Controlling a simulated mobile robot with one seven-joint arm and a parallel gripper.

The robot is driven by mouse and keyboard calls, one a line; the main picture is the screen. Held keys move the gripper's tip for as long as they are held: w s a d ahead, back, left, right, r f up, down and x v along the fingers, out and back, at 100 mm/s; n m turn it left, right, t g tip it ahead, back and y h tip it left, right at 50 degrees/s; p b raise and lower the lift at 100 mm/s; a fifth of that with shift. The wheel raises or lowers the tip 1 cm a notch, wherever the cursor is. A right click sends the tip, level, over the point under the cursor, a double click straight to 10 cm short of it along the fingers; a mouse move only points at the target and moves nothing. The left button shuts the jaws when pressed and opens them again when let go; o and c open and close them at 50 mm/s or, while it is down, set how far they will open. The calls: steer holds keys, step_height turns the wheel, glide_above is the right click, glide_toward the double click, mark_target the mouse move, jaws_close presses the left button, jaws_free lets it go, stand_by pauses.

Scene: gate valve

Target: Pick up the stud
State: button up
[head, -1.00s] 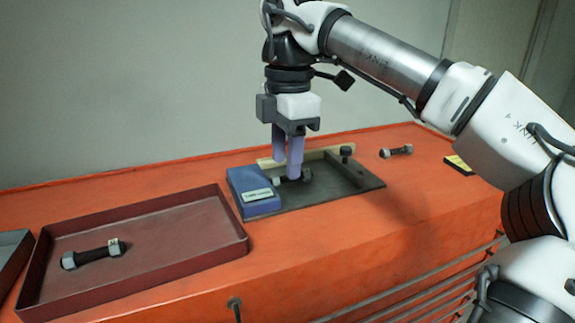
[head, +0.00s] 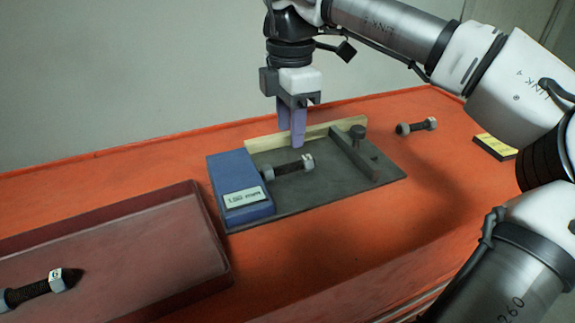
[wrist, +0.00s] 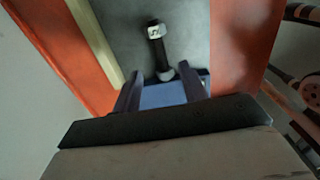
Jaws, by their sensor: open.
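A dark stud (head: 289,168) with pale grey nuts at both ends lies on the grey plate (head: 330,192), one end at the blue block (head: 232,170). A mark shows on its right nut. My gripper (head: 291,139) is open and empty, fingers pointing down, above and slightly behind this stud. In the wrist view the stud (wrist: 159,46) lies ahead of and below the gap between my fingers (wrist: 159,72). Two similar studs are in view: one (head: 416,126) on the orange top at right, one (head: 40,287) in the red tray at left, partly cut off.
A pale strip (head: 315,130) runs along the plate's back edge. A dark bar with a knob (head: 353,157) stands at the plate's right. The red tray (head: 215,235) is front left. A yellow-and-black block (head: 494,146) lies far right. Orange surface is clear around the plate.

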mark_target(287, 165)
steer(key=shift+s+a+f+p, duration=0.15)
steer(key=shift+f+p, duration=0.25)
steer(key=shift+f, duration=1.6)
steer(key=shift+w+a+f+p, duration=0.1)
steer(key=shift+f+p, duration=0.25)
steer(key=shift+f, duration=1.6)
jaws_close()
